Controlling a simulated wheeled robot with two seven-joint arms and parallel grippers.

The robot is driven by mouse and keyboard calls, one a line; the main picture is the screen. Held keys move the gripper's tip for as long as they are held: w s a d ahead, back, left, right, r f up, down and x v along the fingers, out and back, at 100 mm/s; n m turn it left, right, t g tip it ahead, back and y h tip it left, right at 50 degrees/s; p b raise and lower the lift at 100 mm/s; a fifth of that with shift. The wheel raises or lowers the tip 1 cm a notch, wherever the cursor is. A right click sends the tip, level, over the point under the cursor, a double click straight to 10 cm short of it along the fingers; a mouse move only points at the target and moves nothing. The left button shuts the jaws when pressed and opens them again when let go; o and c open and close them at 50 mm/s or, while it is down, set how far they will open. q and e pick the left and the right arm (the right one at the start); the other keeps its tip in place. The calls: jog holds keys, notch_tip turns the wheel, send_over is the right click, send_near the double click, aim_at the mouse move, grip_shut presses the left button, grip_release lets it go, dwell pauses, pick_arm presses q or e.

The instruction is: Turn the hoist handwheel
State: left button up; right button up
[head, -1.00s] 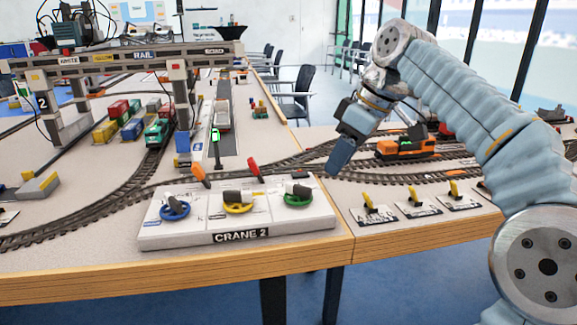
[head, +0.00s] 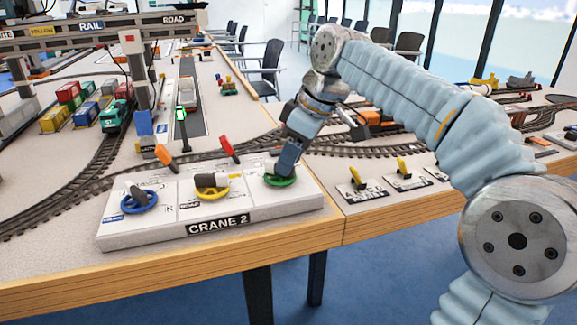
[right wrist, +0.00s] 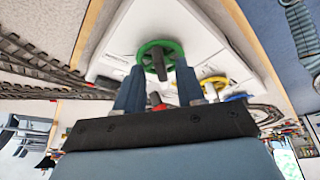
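The white CRANE 2 panel (head: 165,237) carries three handwheels: blue (head: 139,203) at left, yellow (head: 211,192) in the middle and green (head: 284,182) at right. I cannot read which one is labelled hoist. My right gripper (head: 286,170) points down at the green wheel and hides part of it. In the right wrist view, the fingers of my right gripper (right wrist: 160,76) are apart, one on each side of the green wheel's (right wrist: 143,50) dark centre grip. I cannot tell whether they touch it. My left gripper is out of view.
Orange (head: 166,156) and red (head: 229,149) levers stand behind the wheels. Yellow switch levers (head: 357,177) are right of the panel. Rails run behind it, with a green locomotive (head: 115,116) and the crane gantry (head: 93,28). The table's wooden edge (head: 200,267) is in front.

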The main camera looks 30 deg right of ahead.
jog(key=shift+w+a+f, duration=0.15)
jog(key=shift+w+f, duration=0.05)
jog(key=shift+f, duration=0.45)
grip_shut()
jog(key=shift+a+m, duration=0.1)
jog(key=shift+m, duration=0.2)
jog(key=m, duration=0.1)
jog(key=m+h+p, duration=0.1)
jog(key=m, duration=0.1)
jog(key=shift+s+a+r+m+t, duration=0.2)
jog(key=shift+a+m+t, duration=0.1)
jog(key=shift+m+t, duration=0.1)
jog(key=m, duration=0.1)
jog(key=m+h+p, duration=0.1)
jog(key=m+h, duration=0.1)
jog(key=shift+a+f+m+p, duration=0.1)
jog(key=shift+a+m+p, duration=0.2)
jog(key=shift+p, duration=0.1)
jog(key=shift+m, duration=0.7)
jog(key=shift+a+h, duration=0.1)
jog(key=shift+h, duration=0.2)
